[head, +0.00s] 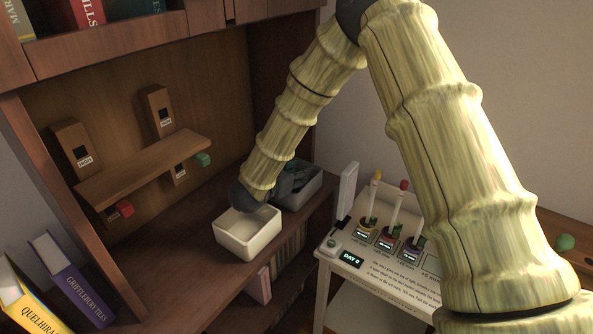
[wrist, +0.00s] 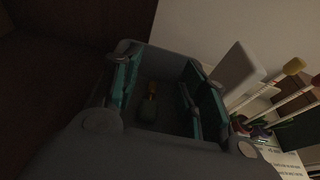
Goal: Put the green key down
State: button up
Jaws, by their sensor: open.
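My gripper (head: 290,178) is at the dark grey bin (head: 309,195) on the cabinet's desk; my arm partly hides it in the head view. In the wrist view my gripper (wrist: 162,88) has its teal-padded fingers spread apart, with nothing held between them. Below and between the fingers, a small dim green thing with a yellowish end, which looks like the green key (wrist: 148,108), lies inside the bin. It appears apart from both fingers. The wrist view is dark, and the key cannot be made out in the head view.
A white open bin (head: 240,243) stands left of the grey one. Right of it is a white stand (head: 355,262) with upright coloured-tip sticks. A wooden shelf (head: 145,168) with labelled blocks is behind, and books (head: 78,290) stand at left.

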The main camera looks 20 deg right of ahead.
jog(key=shift+s+a, duration=0.25)
jog(key=shift+a, duration=0.05)
jog(key=r+b+v, duration=0.1)
jog(key=v, duration=1)
jog(key=shift+b, duration=0.4)
